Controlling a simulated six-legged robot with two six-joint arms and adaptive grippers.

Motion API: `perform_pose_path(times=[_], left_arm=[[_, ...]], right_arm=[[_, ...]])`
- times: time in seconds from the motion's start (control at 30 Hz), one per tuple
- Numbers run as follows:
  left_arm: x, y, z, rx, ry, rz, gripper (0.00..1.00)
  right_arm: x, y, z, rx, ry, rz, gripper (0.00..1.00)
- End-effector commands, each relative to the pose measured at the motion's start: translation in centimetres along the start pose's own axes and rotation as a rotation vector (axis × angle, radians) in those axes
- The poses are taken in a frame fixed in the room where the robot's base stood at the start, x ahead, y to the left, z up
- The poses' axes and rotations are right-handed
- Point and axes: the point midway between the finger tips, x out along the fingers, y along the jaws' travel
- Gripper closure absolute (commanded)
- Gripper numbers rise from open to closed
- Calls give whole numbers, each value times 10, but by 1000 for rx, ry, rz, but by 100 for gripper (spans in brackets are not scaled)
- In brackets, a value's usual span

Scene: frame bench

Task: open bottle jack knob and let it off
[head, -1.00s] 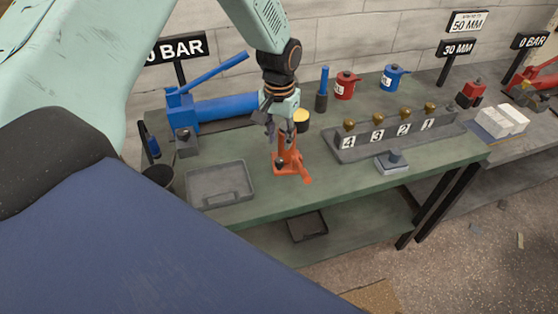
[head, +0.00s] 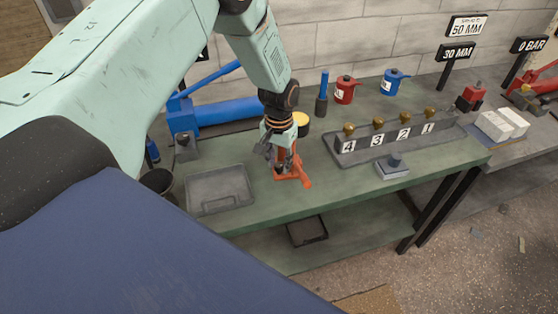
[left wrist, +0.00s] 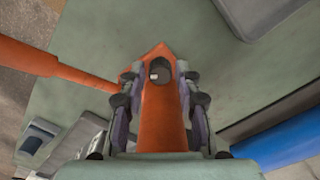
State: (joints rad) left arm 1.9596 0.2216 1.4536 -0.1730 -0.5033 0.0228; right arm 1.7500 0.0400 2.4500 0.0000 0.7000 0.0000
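The orange bottle jack (head: 292,178) stands on the green bench, its foot and lever socket pointing to the front right. My left gripper (head: 282,160) comes down over it from above and hides most of its upper part. In the left wrist view the jack's orange body (left wrist: 162,115) runs between the two fingers of my left gripper (left wrist: 160,80). A small dark round knob (left wrist: 160,71) shows between the fingertips. The fingers are spread, one on each side; I cannot tell whether they touch the jack. My right gripper is not in view.
A grey tray (head: 218,190) lies left of the jack. A blue press (head: 225,110) stands behind left. A numbered rack (head: 395,143) with brass knobs is to the right, with a small grey block (head: 392,170) before it. Red (head: 344,92) and blue (head: 392,82) cans stand behind.

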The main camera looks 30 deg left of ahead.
Motion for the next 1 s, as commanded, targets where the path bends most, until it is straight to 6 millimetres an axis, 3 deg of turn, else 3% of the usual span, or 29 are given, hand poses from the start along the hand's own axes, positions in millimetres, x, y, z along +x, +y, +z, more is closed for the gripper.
perform_pose_path(times=[0.37, 0.63, 1.0], left_arm=[[0, 0, 0, 0, 0, 0, 100], [-1, 0, 0, -50, -2, 0, 100], [-2, 0, 0, -360, -1, -1, 100]], right_arm=[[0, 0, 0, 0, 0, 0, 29], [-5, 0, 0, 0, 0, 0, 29], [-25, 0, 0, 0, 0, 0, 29]])
